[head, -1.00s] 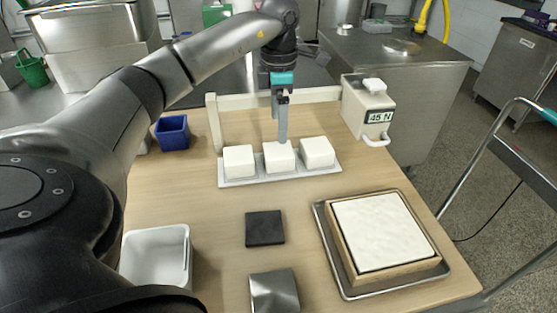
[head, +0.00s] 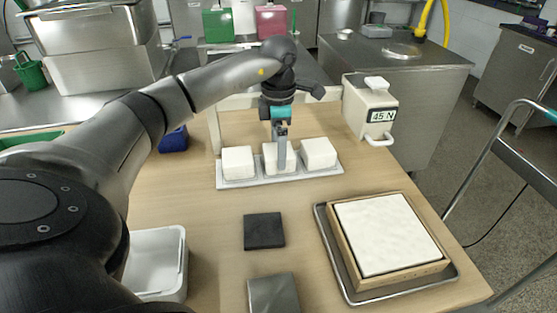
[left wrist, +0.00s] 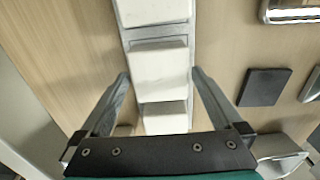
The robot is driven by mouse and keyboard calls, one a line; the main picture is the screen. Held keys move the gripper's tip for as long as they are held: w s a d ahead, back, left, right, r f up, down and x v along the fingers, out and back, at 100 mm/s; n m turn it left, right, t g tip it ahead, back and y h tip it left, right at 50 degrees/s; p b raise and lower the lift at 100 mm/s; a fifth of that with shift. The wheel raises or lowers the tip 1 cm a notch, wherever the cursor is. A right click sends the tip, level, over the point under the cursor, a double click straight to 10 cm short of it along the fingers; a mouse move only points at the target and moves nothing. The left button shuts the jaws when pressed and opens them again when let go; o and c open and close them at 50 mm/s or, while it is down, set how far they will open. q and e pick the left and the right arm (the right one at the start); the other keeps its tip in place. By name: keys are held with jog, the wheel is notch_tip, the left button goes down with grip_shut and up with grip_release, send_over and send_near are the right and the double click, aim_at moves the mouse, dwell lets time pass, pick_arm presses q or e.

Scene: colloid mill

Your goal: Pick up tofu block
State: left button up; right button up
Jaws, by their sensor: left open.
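Three white tofu blocks sit in a row on a pale tray (head: 222,184): a left block (head: 238,161), a middle block (head: 270,156) and a right block (head: 319,152). My left gripper (head: 281,167) points down at the middle block and hides part of it in the head view. In the left wrist view the gripper (left wrist: 160,80) is open, its fingers on either side of the middle block (left wrist: 159,70) with gaps showing. Whether the fingertips are at the block's height is hard to tell. My right gripper is not in view.
A black square pad (head: 264,231), a metal block (head: 273,294), a framed white slab (head: 388,233), a white bin (head: 157,262) and a blue bin (head: 173,139) are on the table.

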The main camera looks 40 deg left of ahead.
pick_arm(q)
jog(key=shift+f, duration=0.15)
jog(key=shift+c, duration=0.2)
jog(key=c, duration=0.6)
jog(key=shift+c, duration=0.3)
